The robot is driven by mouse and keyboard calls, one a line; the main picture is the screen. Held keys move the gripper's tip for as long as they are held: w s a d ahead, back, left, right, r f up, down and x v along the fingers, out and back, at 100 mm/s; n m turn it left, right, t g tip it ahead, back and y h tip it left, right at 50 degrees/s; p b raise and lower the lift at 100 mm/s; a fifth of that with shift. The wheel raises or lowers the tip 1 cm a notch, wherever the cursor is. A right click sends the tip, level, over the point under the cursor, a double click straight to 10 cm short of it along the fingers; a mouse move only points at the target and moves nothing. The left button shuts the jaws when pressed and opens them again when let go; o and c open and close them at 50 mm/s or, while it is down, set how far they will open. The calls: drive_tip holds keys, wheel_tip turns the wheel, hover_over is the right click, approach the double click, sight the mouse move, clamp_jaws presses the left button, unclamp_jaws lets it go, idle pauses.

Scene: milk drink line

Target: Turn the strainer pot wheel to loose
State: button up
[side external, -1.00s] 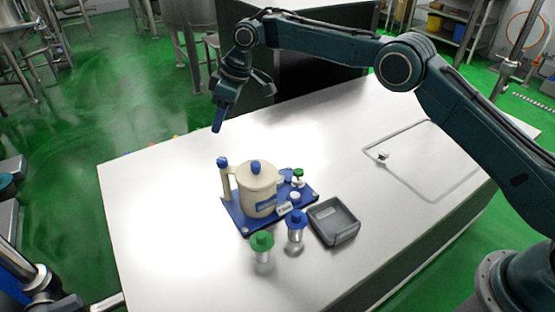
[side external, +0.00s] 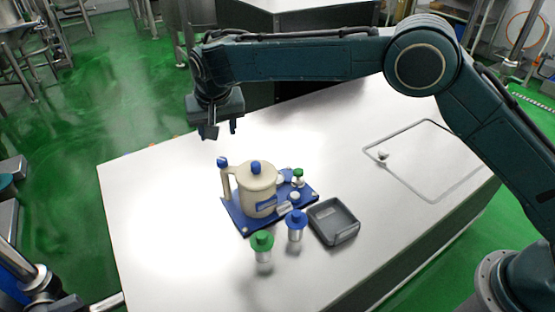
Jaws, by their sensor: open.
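The strainer pot (side external: 257,192) is a cream pot with a handle at its left. It stands upright on a blue base plate (side external: 236,216). A blue knob (side external: 256,167) sits on its lid, and another blue knob (side external: 222,162) tops the handle. I cannot tell which of these is the wheel, or how it is set. My gripper (side external: 219,130) is open and empty. It points down above and behind the pot's handle, apart from the pot.
A small green-topped fitting (side external: 299,175) stands on the plate's right side. In front are a green-capped container (side external: 262,243), a blue-capped container (side external: 296,224) and a grey tray (side external: 333,220). The white table (side external: 160,230) is clear at the left.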

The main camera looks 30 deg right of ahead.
sight(222, 159)
drive_tip(key=shift+d+f, duration=0.1)
drive_tip(key=x, duration=1.3)
drive_tip(key=shift+w+f, duration=0.15)
drive_tip(key=shift+f, duration=0.05)
drive_tip(key=shift+d, duration=0.1)
drive_tip(key=c, duration=1)
